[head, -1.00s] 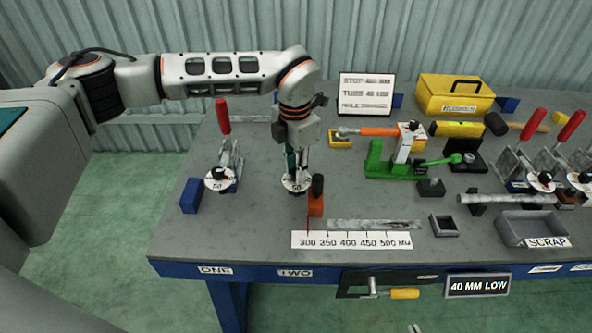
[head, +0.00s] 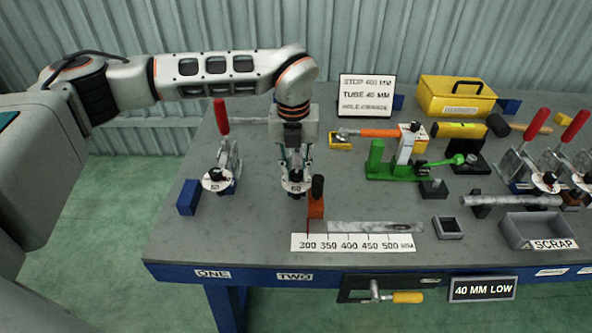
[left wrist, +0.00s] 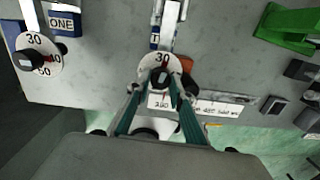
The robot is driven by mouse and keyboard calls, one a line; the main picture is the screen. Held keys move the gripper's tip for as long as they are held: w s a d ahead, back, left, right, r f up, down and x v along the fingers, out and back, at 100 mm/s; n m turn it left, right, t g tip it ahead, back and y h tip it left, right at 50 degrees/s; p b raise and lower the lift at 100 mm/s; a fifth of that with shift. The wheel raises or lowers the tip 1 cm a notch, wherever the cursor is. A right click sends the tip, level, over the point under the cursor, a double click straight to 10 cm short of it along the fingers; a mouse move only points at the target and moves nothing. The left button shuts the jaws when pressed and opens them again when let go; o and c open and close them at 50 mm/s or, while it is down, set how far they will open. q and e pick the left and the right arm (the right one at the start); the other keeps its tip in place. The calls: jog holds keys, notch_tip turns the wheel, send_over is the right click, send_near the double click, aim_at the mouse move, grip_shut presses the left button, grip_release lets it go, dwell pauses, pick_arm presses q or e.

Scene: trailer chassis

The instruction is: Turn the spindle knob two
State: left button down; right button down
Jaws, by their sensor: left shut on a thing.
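Spindle knob two is a black knob (left wrist: 163,77) on a white numbered dial (head: 294,186), on the bench above the label TWO (head: 295,276). My left gripper (left wrist: 162,90) points down over it, its fingers on either side of the knob, shut on it. In the head view the gripper (head: 296,172) hides most of the knob. In the left wrist view a 30 shows at the dial's top edge (left wrist: 162,58). A similar dial (head: 217,180) stands at the left, above the label ONE (head: 213,273). My right gripper is out of view.
An orange stop block (head: 316,205) with a black knob stands close to the right of the dial. A metal strip (head: 375,226) and a scale (head: 352,243) lie in front. A red-handled clamp (head: 222,118) rises behind at the left. A blue block (head: 188,197) is farther left.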

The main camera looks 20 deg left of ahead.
aim_at(295, 175)
pick_arm(q)
jog(key=shift+n, duration=1.1)
jog(key=c, duration=1.8)
grip_release()
jog(key=shift+r, duration=0.1)
jog(key=shift+s+a+r, duration=0.1)
jog(key=shift+s+r, duration=0.05)
jog(key=shift+r, duration=1.8)
jog(key=shift+s+r, duration=0.1)
jog(key=shift+r, duration=1.85)
